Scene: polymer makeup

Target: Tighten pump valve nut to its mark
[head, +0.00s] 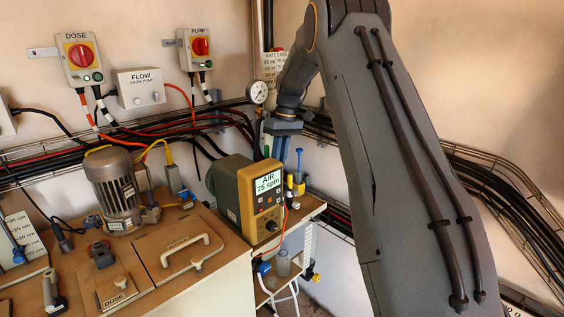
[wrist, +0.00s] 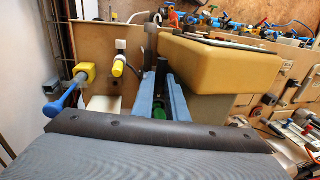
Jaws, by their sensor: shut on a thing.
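The pump (head: 246,195) is a yellow-brown box with a lit display reading "AIR 75 spm". It stands on the bench at centre in the head view, and its yellow body (wrist: 222,65) fills the upper right of the wrist view. My gripper (head: 280,150) points down beside the pump's right rear side. In the wrist view its blue-grey fingers (wrist: 163,90) are close together, left of the pump body, with a small green part (wrist: 160,113) showing between them. The gripper is shut on the pump valve nut, which the fingers mostly hide. I cannot make out its mark.
A blue-handled yellow valve (wrist: 72,90) and a yellow fitting (wrist: 120,65) lie left of the fingers. A motor (head: 114,190) and a handled lid (head: 185,252) occupy the bench left of the pump.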

